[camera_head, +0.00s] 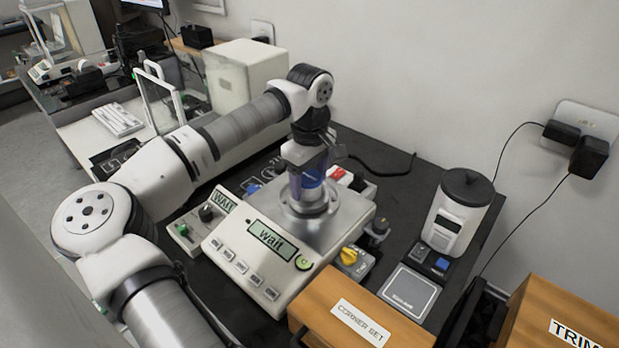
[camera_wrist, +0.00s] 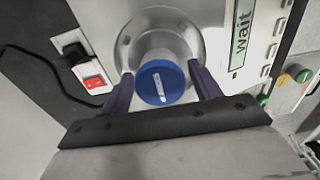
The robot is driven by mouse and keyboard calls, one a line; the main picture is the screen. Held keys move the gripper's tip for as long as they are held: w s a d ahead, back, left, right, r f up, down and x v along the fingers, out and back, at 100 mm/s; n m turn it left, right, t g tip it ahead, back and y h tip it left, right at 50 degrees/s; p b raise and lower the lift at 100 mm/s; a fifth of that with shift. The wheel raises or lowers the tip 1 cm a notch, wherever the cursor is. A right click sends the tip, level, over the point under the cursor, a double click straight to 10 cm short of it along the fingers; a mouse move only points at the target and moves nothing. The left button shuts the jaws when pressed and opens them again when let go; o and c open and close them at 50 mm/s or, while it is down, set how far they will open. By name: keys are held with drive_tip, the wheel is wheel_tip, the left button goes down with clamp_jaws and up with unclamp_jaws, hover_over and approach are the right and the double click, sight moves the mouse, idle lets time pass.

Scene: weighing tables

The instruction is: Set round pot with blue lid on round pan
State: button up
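The round pot with the blue lid (camera_wrist: 161,83) is upright over the middle of the round pan (camera_wrist: 126,52) of the scale. It seems to stand on the pan; its base is partly hidden by the lid in the wrist view. In the head view the pot's lid (camera_head: 311,179) shows between the fingers and the pan (camera_head: 290,216) lies below. My gripper (camera_wrist: 160,72) points down around the pot, one finger on each side. Narrow gaps show between fingers and pot, so it looks open. The scale's display (camera_head: 272,240) reads "wait".
A white device with a dark lid (camera_head: 458,212) stands to the right. A wooden box labelled "CORNER SET" (camera_head: 360,310) is in front, beside a grey square pad (camera_head: 410,291). A yellow knob (camera_head: 349,256) and a red switch (camera_head: 338,173) sit close to the scale.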

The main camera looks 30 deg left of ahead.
sight(309, 176)
drive_tip(key=shift+o, duration=0.5)
drive_tip(key=shift+r, duration=0.1)
drive_tip(key=shift+r, duration=0.25)
wheel_tip(309, 176, up, 12)
drive_tip(key=b, duration=0.1)
drive_tip(key=shift+f, duration=0.15)
